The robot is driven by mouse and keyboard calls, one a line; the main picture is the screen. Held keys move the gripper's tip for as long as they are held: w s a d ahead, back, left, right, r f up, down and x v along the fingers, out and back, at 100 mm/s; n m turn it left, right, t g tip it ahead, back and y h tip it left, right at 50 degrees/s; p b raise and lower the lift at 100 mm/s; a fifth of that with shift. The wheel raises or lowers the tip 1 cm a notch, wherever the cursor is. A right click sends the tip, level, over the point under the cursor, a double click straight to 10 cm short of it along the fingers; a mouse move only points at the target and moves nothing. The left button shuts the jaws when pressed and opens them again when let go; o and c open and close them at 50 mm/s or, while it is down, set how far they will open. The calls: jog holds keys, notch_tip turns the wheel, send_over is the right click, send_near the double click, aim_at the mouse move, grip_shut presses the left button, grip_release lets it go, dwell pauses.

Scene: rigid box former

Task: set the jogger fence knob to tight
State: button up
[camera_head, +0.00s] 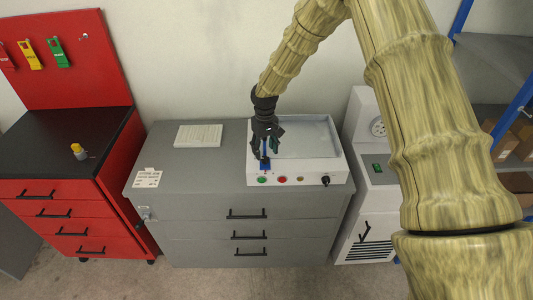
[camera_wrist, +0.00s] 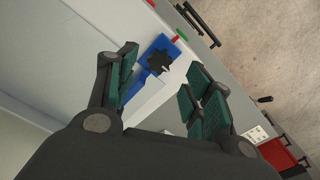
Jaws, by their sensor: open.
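The white box machine (camera_head: 338,165) with a shallow top tray stands on the grey cabinet. A black star-shaped knob (camera_wrist: 159,61) sits on a blue bracket (camera_wrist: 165,45) near the machine's edge in the wrist view. The blue bracket also shows at the tray's front left in the head view (camera_head: 265,164). My gripper (camera_head: 268,148) is above this corner, pointing down. In the wrist view my gripper (camera_wrist: 163,65) is open, and the knob appears between its fingertips with no clear contact. Any setting marks by the knob cannot be read.
The machine's front has a green button (camera_head: 262,180), a red button (camera_head: 282,179) and a black dial (camera_head: 325,181). A paper stack (camera_head: 199,135) and a label card (camera_head: 148,178) lie left on the cabinet. A white unit (camera_head: 372,170) stands close at right.

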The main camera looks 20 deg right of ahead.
aim_at(265, 158)
jog(key=shift+f+p, duration=0.65)
jog(key=shift+f, duration=1.35)
